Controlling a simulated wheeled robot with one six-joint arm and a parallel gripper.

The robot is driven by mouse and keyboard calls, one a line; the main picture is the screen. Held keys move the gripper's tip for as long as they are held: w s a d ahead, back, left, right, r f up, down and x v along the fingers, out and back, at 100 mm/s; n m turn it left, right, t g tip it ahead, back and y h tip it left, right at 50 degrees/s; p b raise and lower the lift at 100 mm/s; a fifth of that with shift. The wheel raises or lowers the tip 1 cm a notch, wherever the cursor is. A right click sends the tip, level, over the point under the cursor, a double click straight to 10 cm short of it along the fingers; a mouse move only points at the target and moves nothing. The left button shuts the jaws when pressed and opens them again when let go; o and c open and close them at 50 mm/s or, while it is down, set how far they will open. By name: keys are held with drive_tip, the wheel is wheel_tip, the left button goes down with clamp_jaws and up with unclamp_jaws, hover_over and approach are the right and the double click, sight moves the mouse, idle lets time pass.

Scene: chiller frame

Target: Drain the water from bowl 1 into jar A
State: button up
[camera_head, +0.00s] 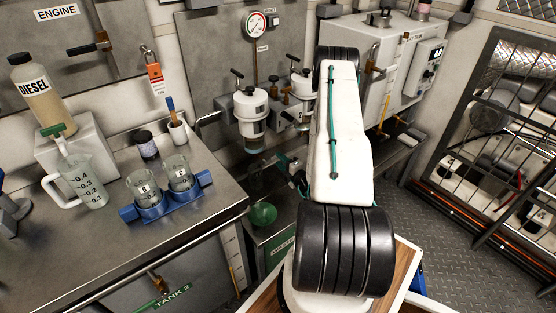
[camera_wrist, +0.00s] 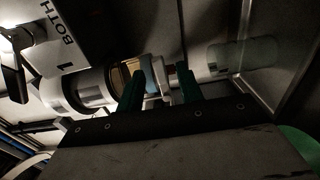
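In the head view two white filter housings hang on the back panel: a left one (camera_head: 251,112) and a right one (camera_head: 303,95). My arm hides much of the area below the right one. In the wrist view the view is turned sideways; a white housing (camera_wrist: 80,92) ends in a clear bowl (camera_wrist: 155,78) with amber content, near a plate marked 1 and BOTH. The green fingers of my gripper (camera_wrist: 158,88) are apart, near the bowl's lower end; contact cannot be told. A clear glass jar (camera_wrist: 240,55) lies beyond the fingers, below the bowl. Its letter is unreadable.
Two marked glass jars (camera_head: 178,172) stand in a blue holder (camera_head: 155,209) on the left bench. A measuring jug (camera_head: 85,182) and a diesel bottle (camera_head: 42,95) stand further left. A green bowl-like thing (camera_head: 263,214) is near the waste label. A barred frame (camera_head: 490,130) closes the right side.

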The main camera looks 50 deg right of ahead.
drive_tip(key=shift+x, duration=1.05)
clamp_jaws()
